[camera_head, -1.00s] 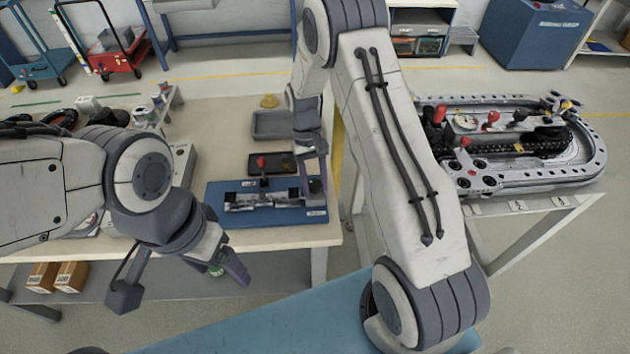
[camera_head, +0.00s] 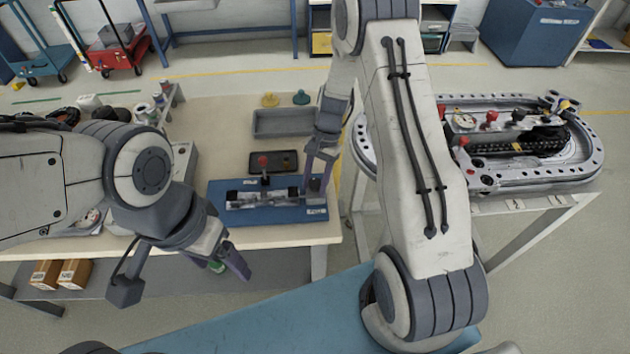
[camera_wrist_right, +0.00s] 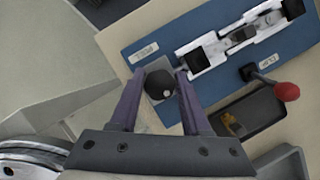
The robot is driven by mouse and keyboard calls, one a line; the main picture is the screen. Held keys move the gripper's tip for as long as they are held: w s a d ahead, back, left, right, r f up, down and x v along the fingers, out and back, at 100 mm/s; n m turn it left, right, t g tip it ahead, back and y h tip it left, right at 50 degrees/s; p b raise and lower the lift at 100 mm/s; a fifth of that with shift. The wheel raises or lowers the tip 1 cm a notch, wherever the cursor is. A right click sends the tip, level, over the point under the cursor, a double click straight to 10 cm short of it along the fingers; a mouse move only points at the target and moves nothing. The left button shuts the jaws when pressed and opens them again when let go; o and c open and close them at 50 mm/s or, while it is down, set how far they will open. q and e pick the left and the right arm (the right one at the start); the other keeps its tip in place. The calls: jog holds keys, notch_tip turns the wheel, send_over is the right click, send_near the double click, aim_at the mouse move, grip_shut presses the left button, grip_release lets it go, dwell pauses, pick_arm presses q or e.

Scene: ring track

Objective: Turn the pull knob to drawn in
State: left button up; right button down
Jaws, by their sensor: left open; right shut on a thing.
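The pull knob (camera_wrist_right: 159,83) is dark and round-ended in the right wrist view. It lies between the fingers of my right gripper (camera_wrist_right: 156,82), which is shut on it. In the head view my right gripper (camera_head: 315,190) reaches down at the right end of the blue board (camera_head: 226,214); I cannot make out the knob there. A silver slide mechanism (camera_head: 245,200) is fixed on the board and also shows in the right wrist view (camera_wrist_right: 208,58). How far the knob is drawn is not clear. My left gripper (camera_head: 182,280) is open and empty in front of the bench.
A red-knobbed lever (camera_head: 263,162) stands at the dark tray (camera_head: 286,158) behind the board. A grey bin (camera_head: 283,122) is further back on the bench (camera_head: 215,130). The ring track (camera_head: 590,165) stands on a separate table at right.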

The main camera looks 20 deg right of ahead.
jog(key=shift+w+d+m+t, duration=0.1)
jog(key=shift+m+t, duration=0.2)
jog(key=shift+m, duration=0.3)
jog(key=shift+c, duration=1.8)
grip_release()
jog(key=b+v, duration=0.1)
jog(key=v, duration=0.9)
jog(key=shift+r+b, duration=0.25)
jog(key=shift+b, duration=0.05)
jog(key=shift+d, duration=0.1)
